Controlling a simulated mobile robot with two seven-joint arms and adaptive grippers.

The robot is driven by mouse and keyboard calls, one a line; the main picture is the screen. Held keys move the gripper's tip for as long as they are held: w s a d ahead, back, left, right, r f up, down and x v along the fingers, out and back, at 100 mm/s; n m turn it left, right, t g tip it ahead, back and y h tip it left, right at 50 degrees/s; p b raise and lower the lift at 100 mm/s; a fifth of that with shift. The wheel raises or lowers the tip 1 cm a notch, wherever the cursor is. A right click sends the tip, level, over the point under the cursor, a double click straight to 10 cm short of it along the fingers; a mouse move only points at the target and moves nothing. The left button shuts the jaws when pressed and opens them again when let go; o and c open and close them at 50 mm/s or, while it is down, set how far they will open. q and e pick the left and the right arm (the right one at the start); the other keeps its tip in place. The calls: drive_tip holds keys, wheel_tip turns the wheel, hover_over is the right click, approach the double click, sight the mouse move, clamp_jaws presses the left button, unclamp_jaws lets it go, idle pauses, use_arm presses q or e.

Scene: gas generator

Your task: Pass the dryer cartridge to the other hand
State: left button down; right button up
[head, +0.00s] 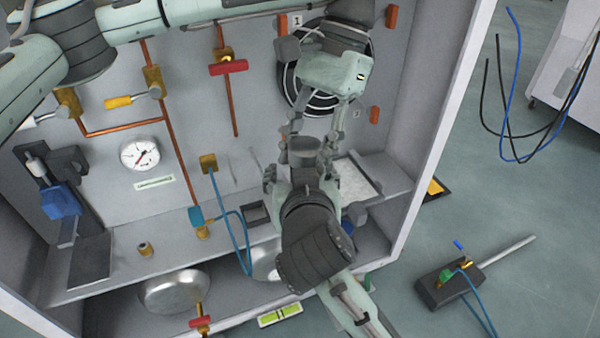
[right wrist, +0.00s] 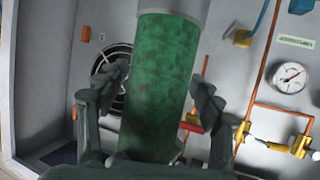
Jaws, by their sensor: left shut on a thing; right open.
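The green dryer cartridge (right wrist: 158,85) stands nearly upright in the middle of the right wrist view, with a grey upper end. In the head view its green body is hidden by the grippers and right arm. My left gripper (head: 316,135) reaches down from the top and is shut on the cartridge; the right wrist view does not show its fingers. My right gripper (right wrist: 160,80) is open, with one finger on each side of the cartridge. Gaps show beside both fingers. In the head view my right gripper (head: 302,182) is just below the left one.
The open cabinet has copper pipes (head: 168,150), valves, a gauge (head: 140,153) and a round fan grille (head: 291,80) behind the grippers. A shelf (head: 120,262) runs below. A dark box with a blue cable (head: 436,292) lies on the floor to the right.

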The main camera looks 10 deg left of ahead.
drive_tip(key=shift+c, duration=0.4)
use_arm(q)
drive_tip(key=shift+d, duration=0.1)
use_arm(e)
drive_tip(key=shift+a, duration=0.1)
drive_tip(key=c, duration=1.4)
drive_tip(key=shift+s+a, duration=0.1)
clamp_jaws()
use_arm(q)
drive_tip(key=c, duration=1.1)
unclamp_jaws()
drive_tip(key=shift+d, duration=0.1)
drive_tip(key=shift+o, duration=1.4)
drive_tip(key=shift+r, duration=0.1)
